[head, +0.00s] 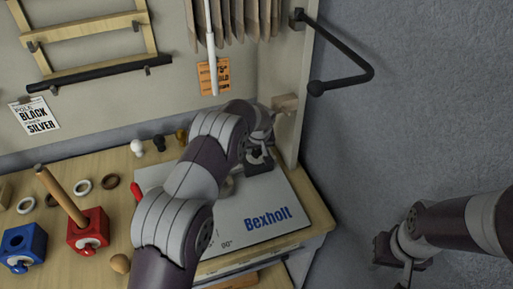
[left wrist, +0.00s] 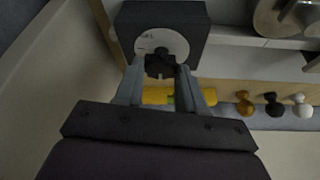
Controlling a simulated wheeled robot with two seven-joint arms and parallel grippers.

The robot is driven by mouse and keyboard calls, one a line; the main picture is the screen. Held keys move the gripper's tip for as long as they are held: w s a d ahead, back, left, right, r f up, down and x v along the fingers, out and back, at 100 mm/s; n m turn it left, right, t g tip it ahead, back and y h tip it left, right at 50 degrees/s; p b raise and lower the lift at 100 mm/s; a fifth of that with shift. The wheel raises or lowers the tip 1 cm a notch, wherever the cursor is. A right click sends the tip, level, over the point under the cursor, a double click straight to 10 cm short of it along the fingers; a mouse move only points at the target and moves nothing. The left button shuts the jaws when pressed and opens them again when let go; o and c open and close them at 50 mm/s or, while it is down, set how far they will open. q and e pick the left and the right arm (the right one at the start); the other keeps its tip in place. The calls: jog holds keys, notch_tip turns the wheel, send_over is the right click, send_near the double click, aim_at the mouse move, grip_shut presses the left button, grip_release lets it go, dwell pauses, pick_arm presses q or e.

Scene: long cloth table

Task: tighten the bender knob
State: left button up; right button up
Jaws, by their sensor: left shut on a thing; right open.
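The bender's grey plate (head: 235,228), marked "Bexholt", lies on the table's right end. At its far corner is a dark block (head: 258,163), partly hidden by my left arm. In the left wrist view a dark block (left wrist: 190,18) carries a pale round dial (left wrist: 150,40) with a black knob (left wrist: 159,64) at its centre. My left gripper (left wrist: 160,74) is shut on this knob, one finger on each side. In the head view my left arm hides most of the gripper. My right gripper (head: 405,268) is open and empty at the lower right, away from the bender.
A blue block (head: 22,246) and a red block (head: 88,231) with a wooden rod (head: 62,195) stand at left. Rings and small knobs lie behind them. Grey wall fills the right.

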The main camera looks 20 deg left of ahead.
pick_arm(q)
jog(key=shift+a+m+h+p, duration=0.1)
jog(key=shift+m+h+p, duration=0.2)
jog(key=shift+m, duration=0.4)
jog(key=shift+m+t+h, duration=0.3)
jog(key=shift+m+h, duration=0.1)
jog(key=shift+m, duration=0.5)
jog(key=shift+a+f+m+h, duration=0.15)
jog(key=shift+m+h, duration=0.15)
jog(key=shift+m, duration=0.5)
jog(key=m+b, duration=0.1)
jog(key=b, duration=0.1)
jog(key=m+h+b, duration=0.1)
jog(key=m+b, duration=0.1)
jog(key=shift+w+a+f+m, duration=0.1)
jog(key=shift+f+m, duration=0.05)
jog(key=shift+m, duration=0.15)
jog(key=shift+m+h+b, duration=0.5)
jog(key=shift+m+b, duration=0.45)
jog(key=shift+m, duration=0.05)
jog(key=shift+a+r+m+g+h+b, duration=0.1)
jog(key=shift+r+m+g+h+b, duration=0.2)
jog(key=shift+m+g+b, duration=0.3)
jog(key=shift+m, duration=0.3)
